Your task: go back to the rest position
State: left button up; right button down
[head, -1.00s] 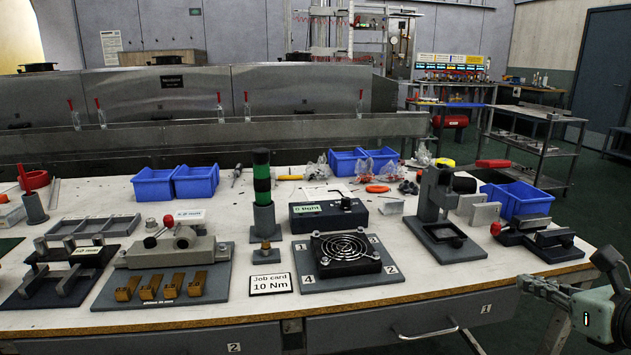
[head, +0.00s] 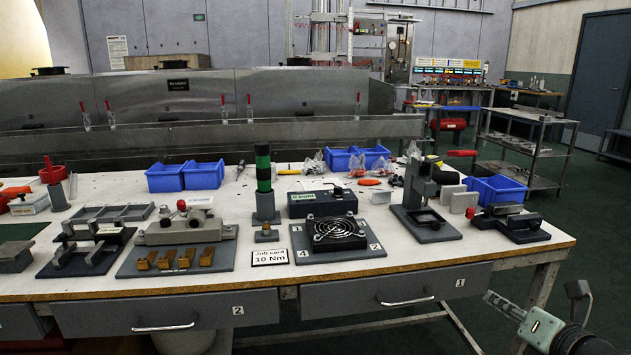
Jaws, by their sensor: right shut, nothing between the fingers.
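My left gripper is not in view. The workbench (head: 400,262) spreads across the picture with its fixtures standing on it. The press-like stand (head: 428,222) and the dark clamp fixture (head: 515,227) are the bench things nearest my right gripper.
Two front drawers (head: 350,296) of the bench are shut. Blue bins (head: 205,176) stand along the back of the bench, and another blue bin (head: 496,190) is at its right end. Green floor (head: 590,230) is open to the right. A metal shelf cart (head: 525,150) stands behind.

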jog(key=s+a+f+m+g+h, duration=0.1)
jog(key=s+f+m+g+h, duration=0.1)
jog(key=f+m, duration=0.65)
jog(key=s+f+m+g+h, duration=0.2)
jog(key=f+m, duration=0.6)
jog(key=f, duration=0.2)
jog(key=s+a+f+m+g+y, duration=0.1)
jog(key=s+a+f+m+g, duration=0.2)
jog(key=s+f+m, duration=0.3)
jog(key=s+a+f+m+g+y, duration=0.1)
jog(key=s+a+f+m+g, duration=0.3)
jog(key=s+f, duration=0.9)
jog(key=shift+a+f+m+g, duration=0.3)
jog(key=shift+a+m, duration=0.55)
jog(key=shift+a, duration=0.25)
